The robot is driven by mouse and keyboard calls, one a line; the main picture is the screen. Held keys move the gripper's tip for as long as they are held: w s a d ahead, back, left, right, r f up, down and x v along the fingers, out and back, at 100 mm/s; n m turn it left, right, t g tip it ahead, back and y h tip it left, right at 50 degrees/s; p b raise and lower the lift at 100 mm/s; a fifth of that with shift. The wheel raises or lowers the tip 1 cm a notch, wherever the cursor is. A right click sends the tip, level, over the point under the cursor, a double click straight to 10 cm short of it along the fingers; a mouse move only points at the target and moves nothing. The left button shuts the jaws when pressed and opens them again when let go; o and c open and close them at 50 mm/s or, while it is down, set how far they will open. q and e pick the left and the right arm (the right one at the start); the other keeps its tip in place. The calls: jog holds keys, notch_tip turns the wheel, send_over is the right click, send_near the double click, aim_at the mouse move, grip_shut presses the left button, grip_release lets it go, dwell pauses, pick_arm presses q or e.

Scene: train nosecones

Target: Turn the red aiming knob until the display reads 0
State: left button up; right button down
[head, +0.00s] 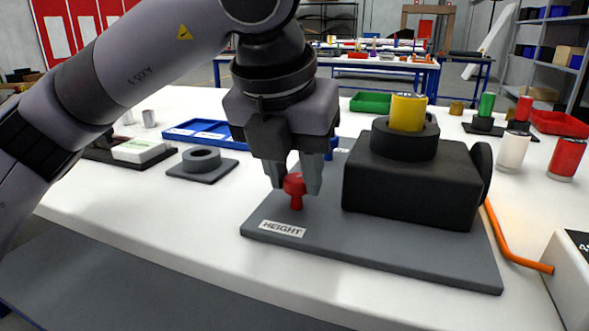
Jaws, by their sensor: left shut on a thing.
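The red knob (296,198) stands upright on the dark grey plate (400,250), behind a white label reading HEIGHT (282,228). My left gripper (294,184) points down from above and is shut on the knob, one finger on each side of its head. A white box (572,285) with a black panel is cut off at the right edge; only part of a marking shows, and no display reading can be made out. My right gripper is not in view.
A black block (415,185) with a yellow cylinder (408,112) on top stands right of the knob. An orange cable (515,258) runs to the white box. A grey ring (201,159) on a plate lies left. White (512,151) and red (566,160) cylinders stand right.

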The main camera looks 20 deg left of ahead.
pick_arm(q)
jog(key=o, duration=1)
jog(key=shift+o, duration=0.2)
jog(key=shift+s+r, duration=0.1)
jog(key=shift+r, duration=0.15)
jog(key=p+v, duration=0.2)
jog(key=v, duration=0.4)
jog(key=shift+r, duration=0.3)
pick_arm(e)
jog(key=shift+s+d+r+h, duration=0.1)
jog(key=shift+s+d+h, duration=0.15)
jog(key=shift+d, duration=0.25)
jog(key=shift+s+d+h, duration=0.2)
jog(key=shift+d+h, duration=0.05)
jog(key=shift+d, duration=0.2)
pick_arm(q)
jog(key=shift+s, duration=0.15)
